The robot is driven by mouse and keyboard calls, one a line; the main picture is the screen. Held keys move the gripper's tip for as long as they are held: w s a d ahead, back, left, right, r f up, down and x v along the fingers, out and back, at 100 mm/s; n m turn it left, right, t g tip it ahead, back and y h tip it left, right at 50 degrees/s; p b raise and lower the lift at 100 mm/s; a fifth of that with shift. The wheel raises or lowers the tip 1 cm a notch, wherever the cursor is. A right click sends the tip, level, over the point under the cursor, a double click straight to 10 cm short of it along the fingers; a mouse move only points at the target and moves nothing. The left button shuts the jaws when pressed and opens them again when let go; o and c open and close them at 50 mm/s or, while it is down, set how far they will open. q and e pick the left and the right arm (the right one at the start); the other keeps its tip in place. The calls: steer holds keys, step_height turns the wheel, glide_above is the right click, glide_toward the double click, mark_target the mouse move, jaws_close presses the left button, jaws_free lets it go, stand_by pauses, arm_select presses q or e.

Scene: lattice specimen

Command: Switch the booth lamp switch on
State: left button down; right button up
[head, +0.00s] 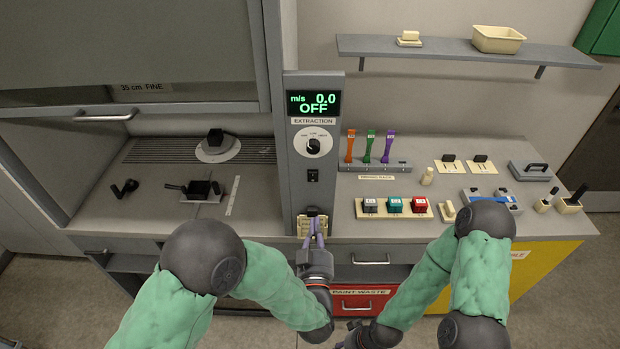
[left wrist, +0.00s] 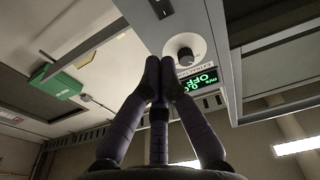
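The grey control post (head: 296,140) stands at the right edge of the booth. A small black switch (head: 313,175) sits on its front, below the knob; its label and position are too small to read. I take it to be the booth lamp switch. It also shows at the top of the left wrist view (left wrist: 161,8). My left gripper (head: 315,236) is below the switch, in front of the post and apart from the switch. In the left wrist view its purple fingers (left wrist: 160,78) meet at the tips with nothing between them. My right gripper (head: 350,336) is low, largely hidden at the bottom edge.
The extraction display (head: 313,104) reads 0.0 and OFF, above a round knob (head: 313,146). A cream holder with a black-topped item (head: 304,224) is close to my left fingertips. A rack with coloured handles (head: 375,167) and small pots (head: 395,206) stand on the right bench.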

mark_target(316, 175)
arm_select(q)
steer(key=shift+w, duration=0.15)
steer(key=w, duration=0.4)
steer(key=w+r, duration=0.1)
steer(key=w, duration=0.4)
steer(key=w+p, duration=0.1)
steer(key=w, duration=0.3)
steer(key=shift+w+r, duration=0.3)
steer(key=shift+r, duration=0.1)
